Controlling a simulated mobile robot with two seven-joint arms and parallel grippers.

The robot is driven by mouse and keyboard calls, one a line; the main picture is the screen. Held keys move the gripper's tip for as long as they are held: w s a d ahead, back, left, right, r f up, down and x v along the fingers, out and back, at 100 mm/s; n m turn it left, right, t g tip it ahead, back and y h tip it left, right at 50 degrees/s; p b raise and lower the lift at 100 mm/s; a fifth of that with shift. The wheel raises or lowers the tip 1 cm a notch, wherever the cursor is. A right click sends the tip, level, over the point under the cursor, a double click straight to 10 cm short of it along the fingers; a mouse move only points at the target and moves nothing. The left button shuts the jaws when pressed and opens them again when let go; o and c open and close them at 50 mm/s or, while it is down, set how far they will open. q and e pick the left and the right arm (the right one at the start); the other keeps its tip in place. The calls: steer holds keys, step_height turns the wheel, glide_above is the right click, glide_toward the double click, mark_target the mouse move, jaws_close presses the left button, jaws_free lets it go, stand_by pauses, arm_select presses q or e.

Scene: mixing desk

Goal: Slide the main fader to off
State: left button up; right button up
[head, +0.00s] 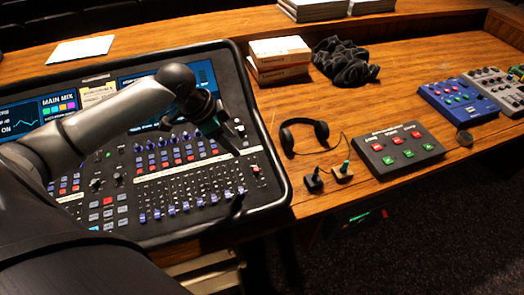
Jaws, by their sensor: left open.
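The mixing desk (277,188) lies at the left of the head view, with a "MAIN MIX" screen (60,104) at its top left. Rows of faders (185,205) with blue caps run along its lower part. I cannot tell for sure which one is the main fader or where its cap stands. My left arm reaches in from the left across the desk. My left gripper (233,153) is open and empty, pointing down over the right part of the desk, above the fader rows. The arm hides part of the screens and controls. My right gripper is not in view.
Headphones (322,128), two small joysticks (314,183) and a dark button box (400,150) lie right of the desk. Stacked boxes (278,56) and a black cloth-like bundle (343,64) lie behind. Further right is a blue control box (457,101). The table's front edge runs below.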

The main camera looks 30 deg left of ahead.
arm_select(q)
steer(key=b, duration=0.2)
glide_toward(253, 169)
steer(key=x, duration=0.6)
steer(key=shift+w, duration=0.15)
steer(key=shift+w+d+f, duration=0.15)
steer(key=shift+w+f, duration=0.05)
steer(key=shift+f, duration=0.55)
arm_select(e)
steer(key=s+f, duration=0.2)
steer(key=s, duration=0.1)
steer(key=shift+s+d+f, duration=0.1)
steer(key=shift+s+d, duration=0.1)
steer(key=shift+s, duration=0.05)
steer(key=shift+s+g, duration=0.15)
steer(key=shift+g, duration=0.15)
arm_select(q)
steer(key=shift+c, duration=0.6)
jaws_close()
